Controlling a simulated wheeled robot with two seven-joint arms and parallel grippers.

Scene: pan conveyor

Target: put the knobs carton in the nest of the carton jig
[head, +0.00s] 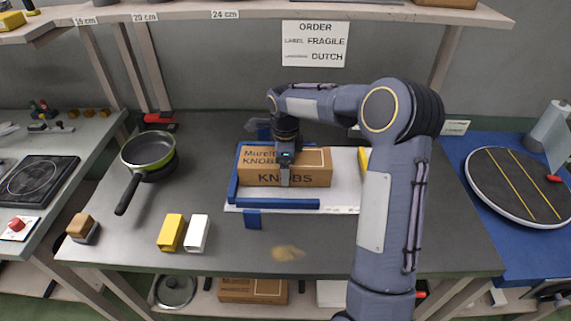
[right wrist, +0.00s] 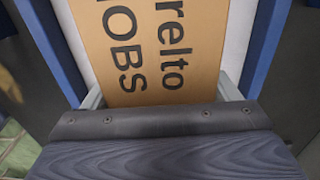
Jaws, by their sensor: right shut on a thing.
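The brown knobs carton (head: 312,165), printed KNOBS, is at the carton jig, a white board with blue rails (head: 280,204). My right gripper (head: 285,178) reaches down over the carton's middle and is shut on it. In the head view the carton is close to the left rail, and a white strip shows between it and the front rail. In the right wrist view the carton (right wrist: 150,50) lies between the finger edges, with blue rails (right wrist: 268,45) on both sides. I cannot tell whether its underside touches the board. My left gripper is not in view.
A green-rimmed pan (head: 148,152) stands left on the grey table. A yellow block (head: 171,232), a white block (head: 197,233) and a small wood-topped block (head: 82,227) are in front left. A yellow strip (head: 363,165) is at the board's right. A round turntable (head: 515,185) is far right.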

